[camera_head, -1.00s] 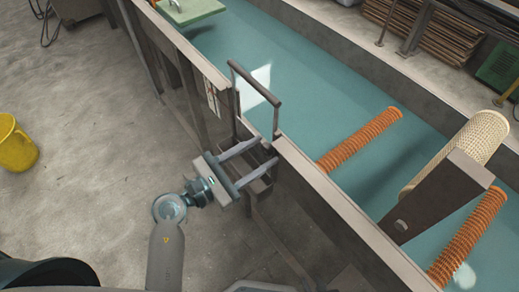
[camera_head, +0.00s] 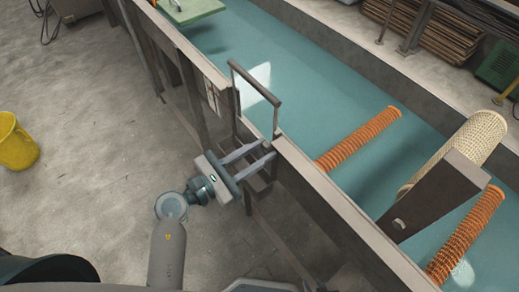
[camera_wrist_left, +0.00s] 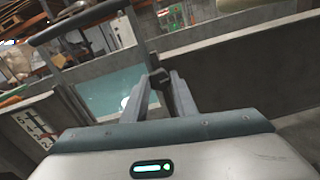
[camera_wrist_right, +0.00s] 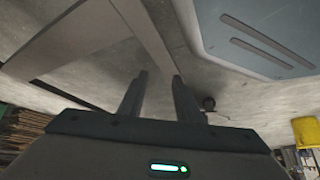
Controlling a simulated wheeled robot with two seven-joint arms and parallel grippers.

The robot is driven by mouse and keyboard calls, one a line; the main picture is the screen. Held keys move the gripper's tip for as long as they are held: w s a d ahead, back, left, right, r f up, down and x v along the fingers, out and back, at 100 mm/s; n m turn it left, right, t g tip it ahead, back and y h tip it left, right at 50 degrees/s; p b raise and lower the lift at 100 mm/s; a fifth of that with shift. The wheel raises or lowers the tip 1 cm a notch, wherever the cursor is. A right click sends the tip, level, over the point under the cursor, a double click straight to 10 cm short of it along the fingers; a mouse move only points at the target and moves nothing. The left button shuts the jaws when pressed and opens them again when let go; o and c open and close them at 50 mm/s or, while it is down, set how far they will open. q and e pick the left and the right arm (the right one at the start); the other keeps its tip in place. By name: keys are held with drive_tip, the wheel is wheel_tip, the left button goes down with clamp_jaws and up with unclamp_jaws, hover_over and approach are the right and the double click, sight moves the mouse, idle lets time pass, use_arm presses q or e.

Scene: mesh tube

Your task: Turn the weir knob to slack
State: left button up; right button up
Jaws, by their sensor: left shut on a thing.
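The weir gate is a dark upright frame (camera_head: 256,92) set across the channel wall, with a pale panel in it. Its frame also shows in the left wrist view (camera_wrist_left: 82,20). My left gripper (camera_head: 268,149) is at the wall just below the frame's near post. In the left wrist view, its fingers (camera_wrist_left: 159,82) are shut on a small dark piece (camera_wrist_left: 158,77), which looks like the weir knob. The fingers hide much of it, and I cannot read its turn angle. My right gripper (camera_wrist_right: 160,78) has its fingers apart and empty.
The channel wall (camera_head: 340,205) runs diagonally beside teal water. Orange mesh tubes (camera_head: 360,138) and a cream mesh roller (camera_head: 475,140) on a dark bracket lie to the right. A yellow bucket (camera_head: 17,145) stands at the left. The floor between is clear.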

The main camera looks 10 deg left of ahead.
use_arm(q)
drive_tip(key=n+p, duration=0.2)
drive_tip(key=shift+r+p, duration=0.2)
drive_tip(key=shift+p, duration=0.2)
drive_tip(key=n+p, duration=0.2)
drive_tip(key=n, duration=0.1)
drive_tip(key=shift+p, duration=0.35)
drive_tip(key=shift+n, duration=0.3)
drive_tip(key=shift+f+n+p, duration=0.15)
drive_tip(key=shift+n+p, duration=0.25)
drive_tip(key=shift+p, duration=0.1)
use_arm(e)
drive_tip(key=s+d+f+g+h, duration=0.1)
drive_tip(key=s+d+g, duration=0.2)
drive_tip(key=s, duration=0.7)
drive_tip(key=s+d+f+g, duration=0.1)
drive_tip(key=s+d, duration=0.4)
drive_tip(key=s, duration=0.5)
drive_tip(key=shift+f+g+h, duration=0.2)
drive_tip(key=shift+g+h, duration=0.2)
drive_tip(key=shift+g, duration=0.5)
drive_tip(key=shift+s+d, duration=0.1)
use_arm(q)
drive_tip(key=o, duration=1)
drive_tip(key=shift+o, duration=0.2)
drive_tip(key=shift+a, duration=0.15)
